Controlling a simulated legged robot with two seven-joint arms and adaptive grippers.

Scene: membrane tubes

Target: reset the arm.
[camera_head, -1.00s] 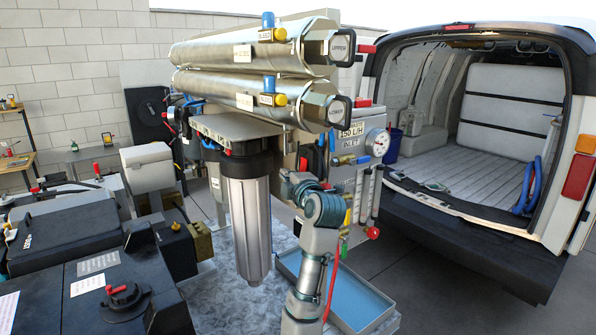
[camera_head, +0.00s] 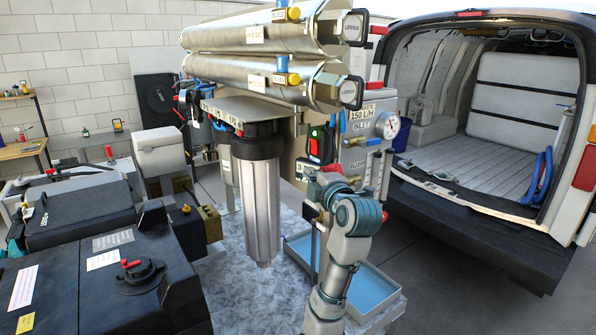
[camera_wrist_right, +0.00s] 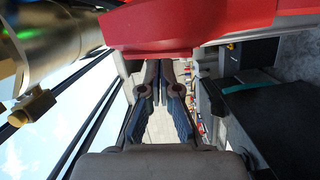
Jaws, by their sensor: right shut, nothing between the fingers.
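My right arm (camera_head: 345,255) rises from the bottom of the head view, bent in front of the filter unit. Its gripper end is partly hidden behind the bent joint there. In the right wrist view my right gripper (camera_wrist_right: 160,75) has its two dark fingers together with nothing between them. Two steel membrane tubes, the upper one (camera_head: 260,35) and the lower one (camera_head: 255,75), lie on the unit above the arm. My left gripper is not in view.
A steel filter housing (camera_head: 255,205) hangs left of my arm. A pressure gauge (camera_head: 388,125) and valves are close behind it. A blue tray (camera_head: 375,292) lies below. The open van (camera_head: 480,150) is at right, dark equipment (camera_head: 120,265) at left.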

